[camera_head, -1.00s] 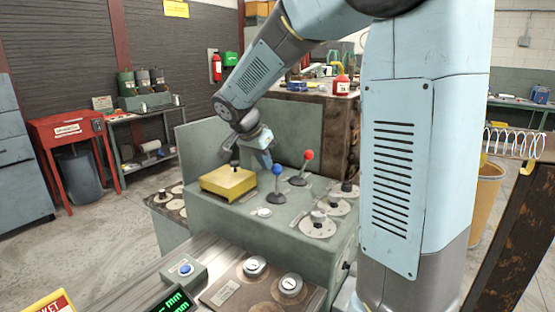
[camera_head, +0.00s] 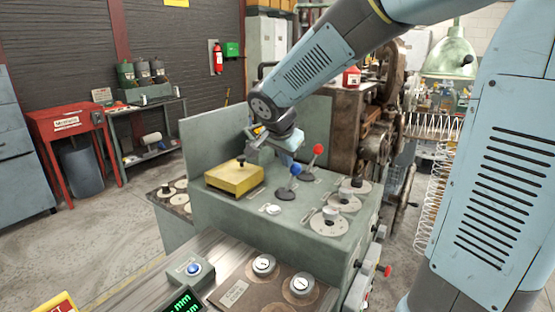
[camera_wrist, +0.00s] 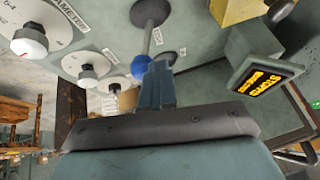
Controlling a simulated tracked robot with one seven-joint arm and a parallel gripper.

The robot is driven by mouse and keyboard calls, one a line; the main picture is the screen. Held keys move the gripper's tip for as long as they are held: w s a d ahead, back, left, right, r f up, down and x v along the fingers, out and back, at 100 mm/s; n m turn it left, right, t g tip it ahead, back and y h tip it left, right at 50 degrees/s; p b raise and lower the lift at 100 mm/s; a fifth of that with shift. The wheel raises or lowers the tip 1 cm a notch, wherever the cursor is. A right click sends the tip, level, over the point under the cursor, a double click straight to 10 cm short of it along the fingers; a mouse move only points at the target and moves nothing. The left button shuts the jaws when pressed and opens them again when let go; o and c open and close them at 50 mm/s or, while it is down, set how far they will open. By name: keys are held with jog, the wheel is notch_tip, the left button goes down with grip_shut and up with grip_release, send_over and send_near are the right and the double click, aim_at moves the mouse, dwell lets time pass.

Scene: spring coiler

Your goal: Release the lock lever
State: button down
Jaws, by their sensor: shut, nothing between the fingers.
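Two levers stand on the green-grey machine top, one with a blue ball knob (camera_head: 295,170) and one with a red ball knob (camera_head: 318,148). Both lean to the right in the head view. I cannot read which is the lock lever. My gripper (camera_head: 291,155) is shut and empty, just above and behind the blue knob. In the wrist view the blue knob (camera_wrist: 141,66) sits right at the tips of my shut gripper (camera_wrist: 156,68). Whether they touch I cannot tell.
A yellow block (camera_head: 234,178) with a black knob lies left of the levers. Round dials (camera_head: 328,222) sit in front and to the right. The wrist view shows a display with orange text (camera_wrist: 264,75). A coiled spring (camera_head: 432,190) hangs at the right.

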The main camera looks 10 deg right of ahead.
jog(key=shift+s+d+f, duration=0.1)
jog(key=shift+d, duration=0.15)
jog(key=s+a+r, duration=0.2)
jog(key=a+r, duration=0.3)
jog(key=r, duration=0.5)
jog(key=shift+s+a+r, duration=0.2)
jog(key=shift+s+r, duration=0.2)
jog(key=shift+s, duration=0.15)
